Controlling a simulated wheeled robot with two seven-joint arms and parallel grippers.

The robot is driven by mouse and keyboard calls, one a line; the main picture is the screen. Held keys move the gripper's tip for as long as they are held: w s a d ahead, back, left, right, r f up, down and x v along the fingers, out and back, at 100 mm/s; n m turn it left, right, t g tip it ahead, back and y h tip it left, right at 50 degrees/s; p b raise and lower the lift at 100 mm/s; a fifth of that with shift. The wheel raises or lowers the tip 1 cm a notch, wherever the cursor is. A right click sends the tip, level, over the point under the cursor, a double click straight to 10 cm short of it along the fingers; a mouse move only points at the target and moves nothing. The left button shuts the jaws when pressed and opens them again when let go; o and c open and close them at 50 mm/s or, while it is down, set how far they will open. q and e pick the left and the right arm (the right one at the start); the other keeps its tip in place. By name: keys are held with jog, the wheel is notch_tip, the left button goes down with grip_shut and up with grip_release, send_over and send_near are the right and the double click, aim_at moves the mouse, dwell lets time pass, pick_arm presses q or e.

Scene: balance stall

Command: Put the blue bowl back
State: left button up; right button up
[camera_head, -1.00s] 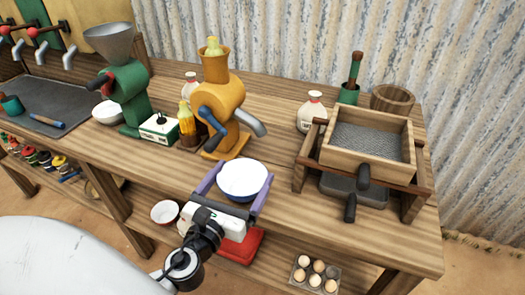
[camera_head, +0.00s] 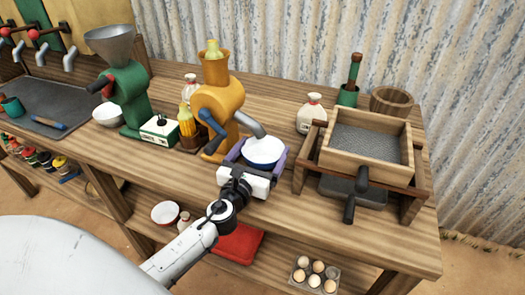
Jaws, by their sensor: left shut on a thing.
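The blue bowl (camera_head: 261,153), white inside with a blue outer wall, is at the middle of the wooden table (camera_head: 130,162). It sits just below the spout of the orange grinder (camera_head: 217,108). My left gripper (camera_head: 257,156) is shut on the bowl, with one purple finger on each side of it. The bowl is upright. Its underside is hidden by the gripper, so I cannot tell whether it touches the table. My right gripper is not in view.
A wooden sifter box (camera_head: 367,140) on a stand is to the right of the bowl. A white sack (camera_head: 312,114) stands behind. The table front is clear.

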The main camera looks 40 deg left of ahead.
pick_arm(q)
jog(key=shift+f, duration=0.15)
jog(key=o, duration=0.9)
jog(key=shift+r, duration=0.3)
jog(key=v, duration=0.5)
jog(key=b+v, duration=0.1)
jog(key=v, duration=0.4)
jog(key=shift+s+d+f, duration=0.1)
jog(key=shift+s+f, duration=0.1)
jog(key=shift+s, duration=0.15)
jog(key=shift+s+d+r, duration=0.15)
jog(key=shift+s, duration=0.5)
